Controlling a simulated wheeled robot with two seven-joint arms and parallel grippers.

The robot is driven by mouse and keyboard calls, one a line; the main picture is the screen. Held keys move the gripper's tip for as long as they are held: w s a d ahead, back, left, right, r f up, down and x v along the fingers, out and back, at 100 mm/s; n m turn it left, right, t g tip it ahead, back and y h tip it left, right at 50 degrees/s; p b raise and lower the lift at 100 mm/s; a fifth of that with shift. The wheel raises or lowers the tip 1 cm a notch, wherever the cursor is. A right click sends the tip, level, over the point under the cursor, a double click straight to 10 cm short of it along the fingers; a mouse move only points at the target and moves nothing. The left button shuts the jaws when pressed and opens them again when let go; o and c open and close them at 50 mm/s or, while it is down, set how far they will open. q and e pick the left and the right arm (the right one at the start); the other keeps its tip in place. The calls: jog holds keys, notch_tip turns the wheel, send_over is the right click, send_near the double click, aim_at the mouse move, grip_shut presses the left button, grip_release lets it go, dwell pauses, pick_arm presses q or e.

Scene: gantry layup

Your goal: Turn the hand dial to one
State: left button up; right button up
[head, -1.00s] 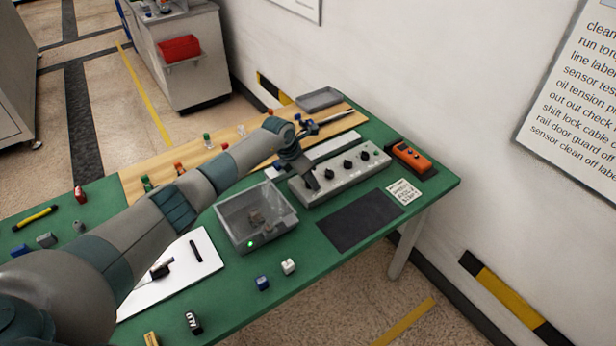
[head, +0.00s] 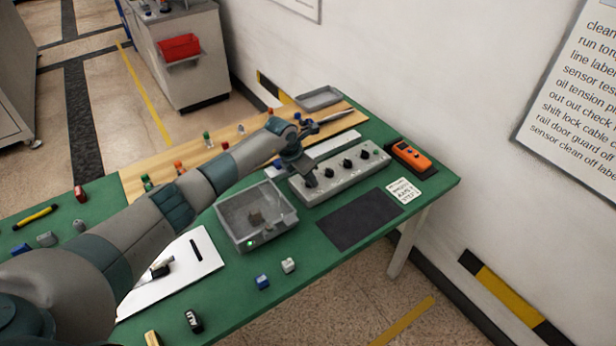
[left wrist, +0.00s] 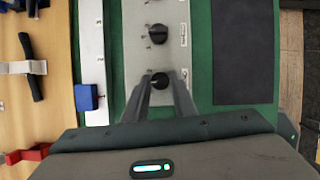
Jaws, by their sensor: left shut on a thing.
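A grey control panel (head: 330,182) with a row of several black dials lies on the green table. My left gripper (head: 311,179) is over the panel's left end and hides the dial there. In the left wrist view, my left gripper (left wrist: 161,84) points along the panel (left wrist: 140,50), its fingers shut on the end black dial (left wrist: 161,79). Another dial (left wrist: 158,34) beyond it is free. The panel's lettering is too small to read, so I cannot tell the dial's name or setting. My right gripper is not in view.
A dark mat (head: 358,219) and an orange device (head: 411,157) lie to the panel's right. A white strip (head: 333,146) and wooden board (head: 345,125) lie behind it. A blue block (left wrist: 86,97) is beside the panel.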

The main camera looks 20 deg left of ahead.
pick_arm(q)
jog(key=shift+d+n+y, duration=0.1)
jog(key=shift+n+y, duration=0.2)
jog(key=shift+n, duration=0.7)
jog(key=shift+n+t+y, duration=0.3)
jog(key=shift+n, duration=0.5)
jog(key=n+y+b, duration=0.1)
jog(key=n, duration=0.3)
jog(key=shift+d+y, duration=0.15)
jog(key=shift+y, duration=0.25)
jog(key=o, duration=1)
jog(key=shift+o, duration=0.2)
jog(key=shift+s+r+b, duration=0.1)
jog(key=shift+b, duration=0.2)
